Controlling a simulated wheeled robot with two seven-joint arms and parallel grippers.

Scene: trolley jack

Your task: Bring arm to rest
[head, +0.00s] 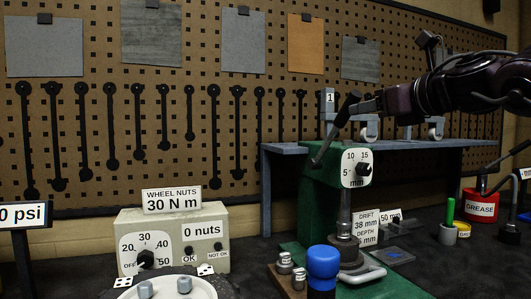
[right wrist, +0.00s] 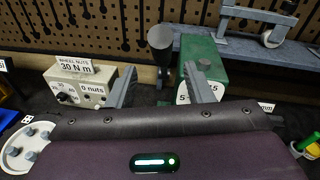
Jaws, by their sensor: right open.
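My right arm comes in from the right in the head view, at about the height of the top of the green press (head: 322,190). My right gripper (head: 364,106) is open beside the press's dark lever (head: 333,130), which tilts up to the right. In the right wrist view, the two grey fingers of the right gripper (right wrist: 161,88) stand wide apart with nothing held between them. The lever's round dark end (right wrist: 160,38) shows beyond the gap, left of the green press (right wrist: 205,60). I cannot tell whether a finger touches it. My left gripper is not in view.
A blue-grey shelf (head: 283,148) carrying wheeled metal parts stands behind the press. A wheel-nut tester (head: 200,222) stands left of the press and a blue-capped piece (head: 323,262) in front. A red grease pot (head: 482,208) stands right. A pegboard closes the back.

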